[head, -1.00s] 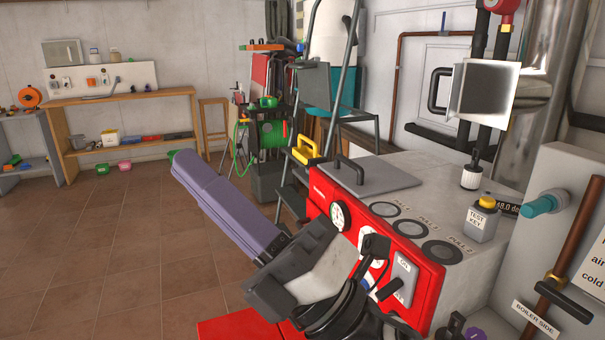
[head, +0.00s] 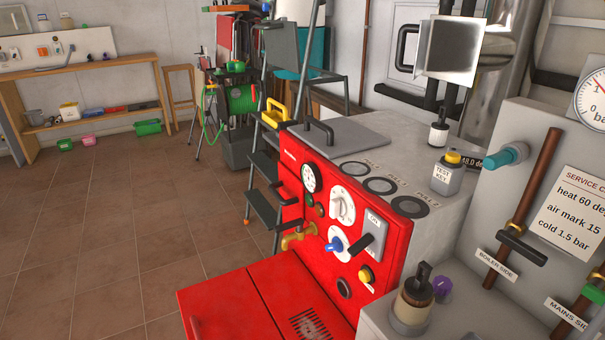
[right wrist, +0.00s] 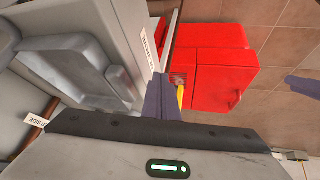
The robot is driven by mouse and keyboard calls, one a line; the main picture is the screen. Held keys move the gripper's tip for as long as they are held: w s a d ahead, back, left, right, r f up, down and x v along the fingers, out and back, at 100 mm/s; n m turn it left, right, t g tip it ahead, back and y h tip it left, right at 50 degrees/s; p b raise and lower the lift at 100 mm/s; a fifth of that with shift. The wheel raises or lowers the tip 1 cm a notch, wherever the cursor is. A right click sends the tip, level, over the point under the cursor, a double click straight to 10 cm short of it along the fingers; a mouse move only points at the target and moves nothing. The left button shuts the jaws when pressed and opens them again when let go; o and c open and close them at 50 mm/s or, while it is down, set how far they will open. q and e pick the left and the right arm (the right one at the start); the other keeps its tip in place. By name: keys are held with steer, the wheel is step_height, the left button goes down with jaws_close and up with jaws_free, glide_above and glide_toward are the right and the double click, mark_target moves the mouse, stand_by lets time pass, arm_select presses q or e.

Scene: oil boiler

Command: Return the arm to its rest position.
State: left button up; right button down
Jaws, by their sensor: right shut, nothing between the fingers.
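My right gripper (right wrist: 163,90) shows in the right wrist view as short purple-grey fingers past the dark wrist edge. It is shut and empty, with the red boiler front beyond it. Neither gripper is in the head view. The red boiler (head: 345,215) stands at centre with its gauge, dials, switch and brass tap in plain view. A red lower casing (head: 240,305) sticks out in front of it. The same red casing shows in the right wrist view (right wrist: 222,75). A purple-grey shape at that view's right edge is too cut off to identify.
A grey bottle labelled test key (head: 447,178) stands on the boiler's grey top. A dark-topped jar (head: 411,302) stands on a ledge at the front. Pipes with handles (head: 520,225) run down the right. A stepladder (head: 265,190) stands behind the boiler.

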steer(key=s+d+f+m+g, duration=0.1)
steer(key=s+d+f+g, duration=0.15)
steer(key=s, duration=0.55)
steer(key=w+a+f+t+y, duration=0.1)
steer(key=w+a+f+t, duration=0.1)
steer(key=f, duration=0.3)
steer(key=w+a+f+t+y+p, duration=0.1)
steer(key=w+a+f+t, duration=0.1)
steer(key=a+f, duration=0.3)
steer(key=shift+w, duration=0.2)
